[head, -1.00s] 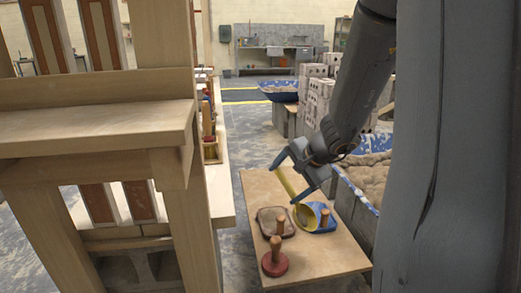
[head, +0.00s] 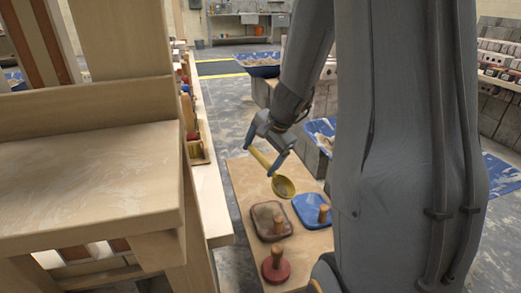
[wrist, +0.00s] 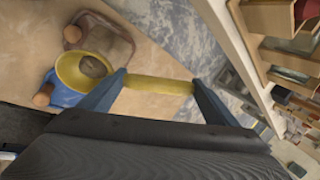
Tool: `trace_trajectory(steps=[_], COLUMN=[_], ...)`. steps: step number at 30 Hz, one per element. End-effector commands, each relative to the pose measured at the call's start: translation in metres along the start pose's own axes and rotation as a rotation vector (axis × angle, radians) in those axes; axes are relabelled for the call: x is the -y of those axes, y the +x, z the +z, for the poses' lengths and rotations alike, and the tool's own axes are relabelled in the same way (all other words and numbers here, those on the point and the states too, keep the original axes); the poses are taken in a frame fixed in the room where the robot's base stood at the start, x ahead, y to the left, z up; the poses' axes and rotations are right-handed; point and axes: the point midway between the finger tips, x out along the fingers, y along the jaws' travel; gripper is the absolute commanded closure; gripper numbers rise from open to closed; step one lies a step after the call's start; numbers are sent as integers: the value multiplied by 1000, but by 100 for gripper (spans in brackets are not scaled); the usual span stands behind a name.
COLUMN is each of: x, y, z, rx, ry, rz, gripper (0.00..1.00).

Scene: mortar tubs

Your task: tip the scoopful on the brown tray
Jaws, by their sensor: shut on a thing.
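My gripper (head: 260,160) is shut on the handle of a yellow scoop (head: 285,180). In the wrist view, the handle (wrist: 160,86) lies across between the two fingers. The scoop's bowl faces up, with some grey-brown matter (wrist: 92,67) inside. In the head view it hangs just past the far edges of the two trays; its height is hard to judge. The brown tray (head: 264,212), with a rounded rim and wooden knob, is nearer than the bowl and slightly left. It also shows in the wrist view (wrist: 108,38), partly behind the bowl.
A blue tray (head: 308,211) with a wooden knob lies right of the brown one. A red round piece with a wooden handle (head: 275,269) stands in front. All are on a plywood board (head: 240,183). A wooden bench (head: 90,185) stands left; my arm hides much at right.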

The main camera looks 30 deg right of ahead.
Motion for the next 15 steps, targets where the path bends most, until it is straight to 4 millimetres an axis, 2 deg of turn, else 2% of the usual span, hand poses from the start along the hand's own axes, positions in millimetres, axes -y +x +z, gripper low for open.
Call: trace_trajectory(steps=[1,15], x=[1,3], y=[-4,-4], z=[1,3], rx=[1,3], ry=[-1,-5], rz=[10,96], gripper=[66,66])
